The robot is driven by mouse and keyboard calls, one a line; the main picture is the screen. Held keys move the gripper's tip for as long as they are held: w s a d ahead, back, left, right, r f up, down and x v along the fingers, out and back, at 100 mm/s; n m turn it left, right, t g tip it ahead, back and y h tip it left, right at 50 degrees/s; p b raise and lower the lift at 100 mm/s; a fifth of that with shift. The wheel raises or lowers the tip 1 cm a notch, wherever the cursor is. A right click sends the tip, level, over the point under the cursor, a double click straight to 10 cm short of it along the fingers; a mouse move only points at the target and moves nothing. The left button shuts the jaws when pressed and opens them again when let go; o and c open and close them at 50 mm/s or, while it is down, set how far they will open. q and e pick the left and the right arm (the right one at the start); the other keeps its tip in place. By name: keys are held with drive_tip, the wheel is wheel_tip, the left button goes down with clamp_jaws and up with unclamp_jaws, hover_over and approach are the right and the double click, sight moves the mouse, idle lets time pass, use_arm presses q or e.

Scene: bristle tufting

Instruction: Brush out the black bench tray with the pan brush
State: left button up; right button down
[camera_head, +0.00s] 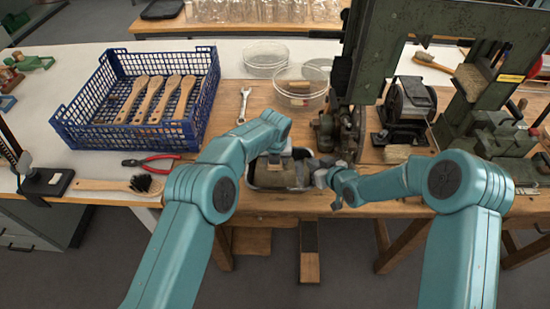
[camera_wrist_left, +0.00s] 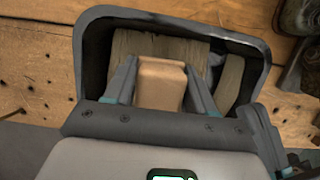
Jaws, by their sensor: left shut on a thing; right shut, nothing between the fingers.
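The black bench tray (camera_wrist_left: 190,20) lies on the wooden bench; in the head view its rim (camera_head: 252,178) shows partly behind my left wrist. Brown wooden pieces (camera_wrist_left: 226,84) lie inside it. My left gripper (camera_wrist_left: 162,78) reaches into the tray, shut on a tan wooden block (camera_wrist_left: 162,86). In the head view my left fingers are mostly hidden. My right gripper (camera_head: 324,176) is shut and empty, close to the tray's right end.
A blue crate (camera_head: 82,132) holds several wooden brush handles. Red-handled pliers (camera_head: 152,160) and a spanner (camera_head: 243,104) lie loose. Clear round dishes (camera_head: 301,86) stand behind the tray. A green machine (camera_head: 368,55) rises close behind my right gripper. A black stand (camera_head: 45,183) sits at far left.

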use_arm(q)
drive_tip(key=shift+f, duration=1)
use_arm(e)
drive_tip(key=shift+f, duration=0.1)
